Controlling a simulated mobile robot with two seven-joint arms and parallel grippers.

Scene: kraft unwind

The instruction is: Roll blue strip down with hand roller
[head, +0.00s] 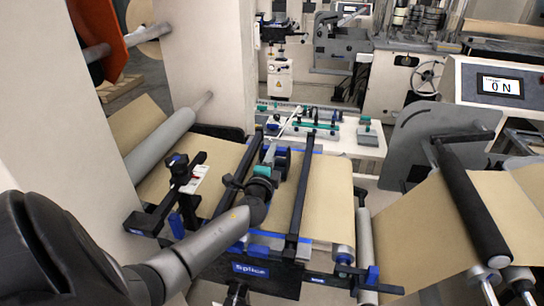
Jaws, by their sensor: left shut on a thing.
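The splice table (330,195) carries brown kraft paper between two dark bars. Blue strip (292,150) shows along the far edge of the paper, and more blue shows at the near edge; the part between is hard to make out. My left arm reaches in from the lower left over the left bar. My left gripper (268,172) is over the paper, between the bars, shut on a small dark tool with teal parts, likely the hand roller (281,160). My wrist hides much of the tool, and I cannot tell whether it touches the strip. My right gripper is out of view.
A black clamp post (182,175) with a white label stands left of the table. A grey roller (160,145) lies further left, and a black roller (470,200) on the right. Behind is a white bench (345,140) with small tools. A display (500,86) reads 0 N.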

